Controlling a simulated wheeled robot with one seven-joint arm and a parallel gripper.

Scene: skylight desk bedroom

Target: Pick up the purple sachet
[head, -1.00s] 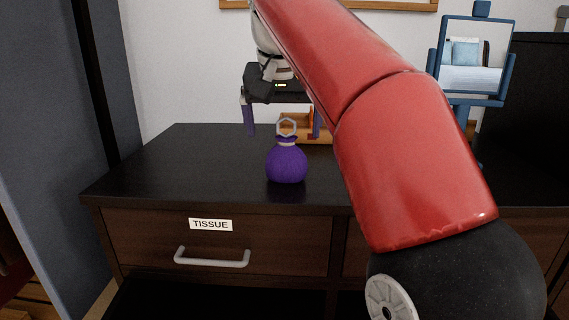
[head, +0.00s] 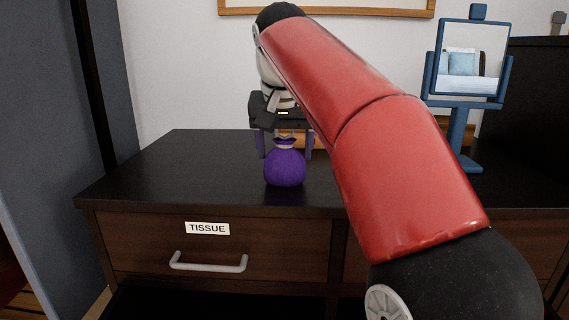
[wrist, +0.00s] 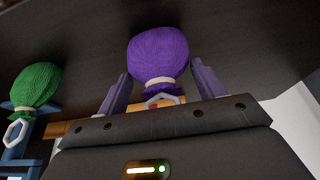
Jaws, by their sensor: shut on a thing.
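The purple sachet (head: 285,167) is a round knitted pouch with a pale tie at its neck, upright on the dark dresser top. My gripper (head: 285,146) is low over it, a finger on each side of its neck, and shut on it. In the wrist view the sachet (wrist: 158,52) shows between the two purple-grey fingers of my gripper (wrist: 163,84), with its pale ring close to the palm. Exact finger contact is hard to see.
The dark dresser (head: 140,182) has a drawer labelled TISSUE (head: 207,228). A wooden item (head: 303,140) lies behind my gripper. A blue-framed mirror (head: 470,62) stands at right. A green sachet (wrist: 37,85) shows in the wrist view. The dresser top left of the purple sachet is clear.

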